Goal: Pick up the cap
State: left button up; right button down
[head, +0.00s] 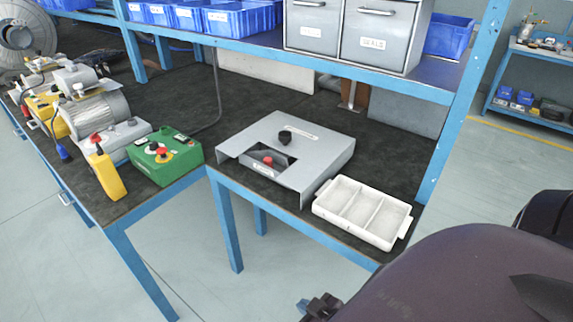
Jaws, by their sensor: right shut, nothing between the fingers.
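My right gripper (322,306) is at the bottom edge, below and apart from the bench front, shut and empty, partly hidden by my dark arm. My left gripper is not in view.
A white three-compartment tray (345,183) sits at the bench's front right. A green control box (165,158) and motors stand on the left bench. A blue shelf (300,62) with blue bins and grey drawers (385,30) overhangs the back; a blue post (455,120) rises at right.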

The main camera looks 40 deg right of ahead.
aim_at(267, 161)
jog(key=k+l, duration=0.65)
jog(key=l, duration=0.2)
jog(key=k+l+z, duration=0.1)
jog(key=l, duration=1.2)
jog(key=j+z, duration=0.35)
jog(key=j, duration=0.9)
jog(key=i+j+z, duration=0.1)
jog(key=i+j, duration=0.15)
jog(key=j, duration=0.3)
jog(key=i+j+z, duration=0.25)
jog(key=i+j, duration=0.15)
jog(key=i+j+z, duration=0.1)
jog(key=i+j, duration=0.15)
jog(key=j, duration=0.2)
